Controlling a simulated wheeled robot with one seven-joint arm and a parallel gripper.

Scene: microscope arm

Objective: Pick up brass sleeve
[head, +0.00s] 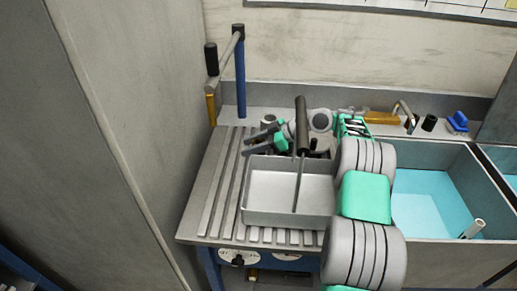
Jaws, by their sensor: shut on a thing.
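My gripper (256,140) is at the end of my grey and green arm, low over the slatted bench behind the grey tray. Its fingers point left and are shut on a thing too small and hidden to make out. A brass-coloured cylinder (210,109) shows at the left, below a black grip on the arm of a blue post (240,80). It is apart from my gripper, and I cannot tell whether it is the brass sleeve.
The grey tray (262,216) sits in front of my gripper, with a dark-handled rod (302,125) standing up across it. A sink basin with blue water (425,200) is at the right. A yellow-brown block (381,118) and a blue item (458,121) lie along the back.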

